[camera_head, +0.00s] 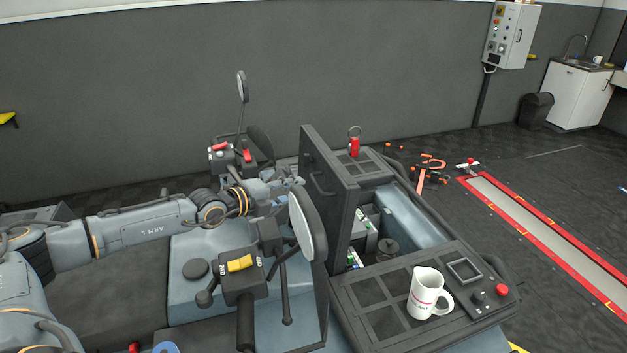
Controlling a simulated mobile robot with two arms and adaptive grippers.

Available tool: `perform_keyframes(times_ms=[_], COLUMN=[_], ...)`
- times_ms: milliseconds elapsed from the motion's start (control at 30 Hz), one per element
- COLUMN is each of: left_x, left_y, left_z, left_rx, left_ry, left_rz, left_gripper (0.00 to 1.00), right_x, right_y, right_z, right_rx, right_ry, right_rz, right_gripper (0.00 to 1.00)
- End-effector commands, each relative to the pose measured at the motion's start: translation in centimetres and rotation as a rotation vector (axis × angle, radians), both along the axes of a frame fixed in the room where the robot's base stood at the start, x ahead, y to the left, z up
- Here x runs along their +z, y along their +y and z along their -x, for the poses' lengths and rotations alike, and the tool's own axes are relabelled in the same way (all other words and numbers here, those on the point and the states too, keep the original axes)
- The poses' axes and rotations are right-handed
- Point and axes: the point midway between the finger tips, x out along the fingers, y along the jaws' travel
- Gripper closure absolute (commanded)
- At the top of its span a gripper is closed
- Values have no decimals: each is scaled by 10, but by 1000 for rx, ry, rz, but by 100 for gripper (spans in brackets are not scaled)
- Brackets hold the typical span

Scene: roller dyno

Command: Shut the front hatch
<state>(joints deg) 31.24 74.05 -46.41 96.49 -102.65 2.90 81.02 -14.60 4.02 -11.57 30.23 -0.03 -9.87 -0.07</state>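Inside the compartment are a dark round part (387,249) and some small green and white pieces. My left arm reaches in from the left, and its gripper (286,186) is just left of the hatch, partly hidden behind a round mirror. I cannot tell whether its fingers are open or touch the hatch. My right gripper is not in view.
A white mug (427,293) stands on the dark panel right of the compartment, near a red button (502,290). A small red object with a ring (354,145) stands behind the opening. Mirror (307,223) and yellow-switch control box (240,282) are close to my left arm.

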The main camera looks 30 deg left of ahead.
Motion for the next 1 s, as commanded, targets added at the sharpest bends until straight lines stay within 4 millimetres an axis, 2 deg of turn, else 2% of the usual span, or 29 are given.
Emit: perform_keyframes(times_ms=[300,500,933,967,1000], left_x=[-10,-17,-19,-19,-19], left_y=[-15,-22,-24,-24,-24], left_z=[-42,-61,-68,-68,-68], left_rx=[1,1,1,1,1], left_ry=[-3,-1,0,0,0], left_rz=[1,0,-1,-1,-1], left_gripper=[66,66,66,71,79], right_x=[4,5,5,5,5], right_y=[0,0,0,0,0], right_z=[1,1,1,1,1], right_rx=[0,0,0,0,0], right_ry=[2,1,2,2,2], right_rz=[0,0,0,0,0], right_gripper=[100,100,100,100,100])
